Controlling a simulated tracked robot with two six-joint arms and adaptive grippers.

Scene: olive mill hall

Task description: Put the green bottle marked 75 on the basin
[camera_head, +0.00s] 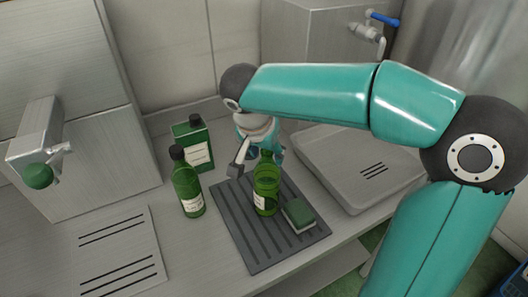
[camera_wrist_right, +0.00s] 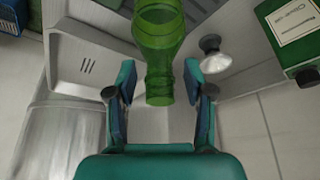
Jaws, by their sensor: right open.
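A see-through green bottle (camera_head: 266,197) with a pale label stands upright on the dark ribbed mat (camera_head: 232,228); I cannot read a 75 on it. My right gripper (camera_head: 257,163) is open at the bottle's neck. In the right wrist view the green bottle (camera_wrist_right: 160,45) has its neck between the two open fingers (camera_wrist_right: 158,80), with a gap on each side. The grey basin (camera_head: 340,185) is to the right of the mat, and its inside looks empty. A darker green capped bottle (camera_head: 187,187) stands left of the mat. My left gripper is not in view.
A green tin (camera_head: 200,152) stands behind the capped bottle. A green sponge (camera_head: 298,214) lies on the mat close to the bottle's right. A blue-handled tap (camera_head: 372,28) is above the basin. A dispenser with a green knob (camera_head: 39,176) is at left.

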